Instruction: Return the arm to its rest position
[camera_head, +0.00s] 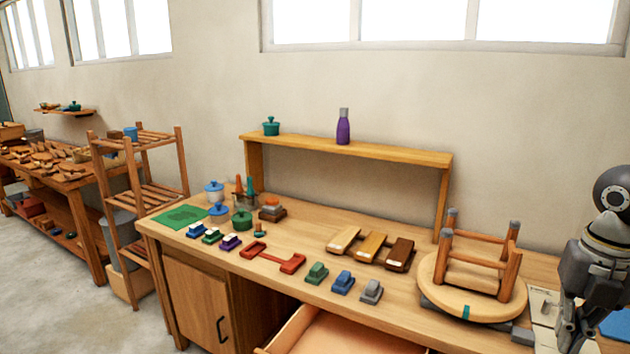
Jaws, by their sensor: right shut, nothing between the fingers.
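My right gripper (574,338) is at the right edge of the head view, pointing down, shut and empty. It is over the right end of the wooden workbench (300,234), to the right of an upturned round stool (462,295). The stool lies seat down on the bench with its legs up. A gap shows between the gripper and the stool seat. The lowest part of the gripper meets the bottom of the picture. My left gripper is not in view.
Brushes, blocks and pots stand along the bench. A raised shelf (350,150) at the back holds a purple bottle (343,128) and a green pot (271,126). A drawer (330,335) stands open at the front. A wooden rack (150,195) and floor space lie left.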

